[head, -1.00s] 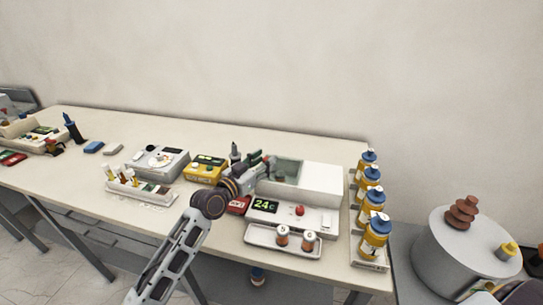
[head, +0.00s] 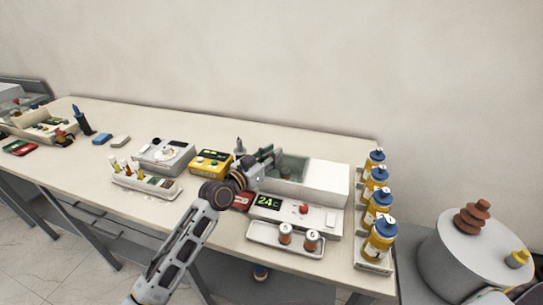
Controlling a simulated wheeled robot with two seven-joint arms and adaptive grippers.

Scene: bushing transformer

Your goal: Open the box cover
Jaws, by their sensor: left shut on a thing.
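The white box (head: 325,200) stands on the right half of the table, with a green "24" display (head: 268,202) and a red knob on its front. Its top shows a grey-green opening (head: 292,167) on the left and a plain white surface on the right. My left gripper (head: 267,157) is at the left end of the box, by the edge of the opening. It is shut on what looks like the box cover; the fingers hide most of the held part. My right gripper is not in view.
A tray (head: 262,239) with two small jars is in front of the box. Several yellow bottles (head: 377,205) stand to its right. A yellow device (head: 210,163), a grey device (head: 165,155) and a vial rack (head: 150,184) are to the left. A transformer tank (head: 455,260) stands at far right.

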